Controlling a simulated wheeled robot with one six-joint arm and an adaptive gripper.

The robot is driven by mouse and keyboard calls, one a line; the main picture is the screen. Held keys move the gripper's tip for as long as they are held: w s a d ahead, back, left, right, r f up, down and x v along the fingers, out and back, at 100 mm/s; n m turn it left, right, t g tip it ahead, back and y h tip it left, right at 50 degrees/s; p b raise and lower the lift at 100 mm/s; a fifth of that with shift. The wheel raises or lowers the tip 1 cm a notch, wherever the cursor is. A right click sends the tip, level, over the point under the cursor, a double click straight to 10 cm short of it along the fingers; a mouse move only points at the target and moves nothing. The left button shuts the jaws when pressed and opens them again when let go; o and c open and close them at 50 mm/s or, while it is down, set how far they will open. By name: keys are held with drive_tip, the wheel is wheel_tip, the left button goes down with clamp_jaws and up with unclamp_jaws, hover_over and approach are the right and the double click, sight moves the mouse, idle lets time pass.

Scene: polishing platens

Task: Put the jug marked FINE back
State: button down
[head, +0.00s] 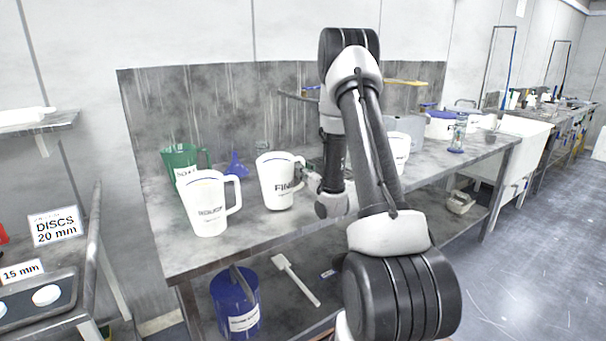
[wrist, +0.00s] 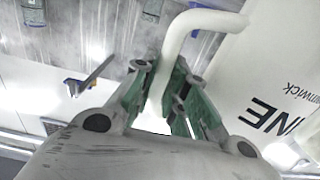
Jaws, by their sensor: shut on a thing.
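The white jug marked FINE (head: 276,182) is upright at the bench, its handle toward my arm. In the wrist view the jug (wrist: 285,85) fills the right side, its lettering showing upside down. My gripper (head: 308,182) is at the jug's right side. In the wrist view my gripper (wrist: 168,80) is shut on the jug's white handle (wrist: 183,32), with a finger on each side. I cannot tell whether the jug's base touches the bench or is just above it.
On the bench (head: 245,237), another white jug (head: 209,205) stands left of it, with a green jug (head: 182,160) and a blue funnel (head: 236,166) behind. A white container (head: 399,147) is partly hidden behind my arm. A blue bucket (head: 235,305) is below.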

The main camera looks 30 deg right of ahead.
drive_tip(key=shift+f, duration=0.45)
drive_tip(key=c, duration=1.4)
unclamp_jaws()
drive_tip(key=shift+c, duration=0.2)
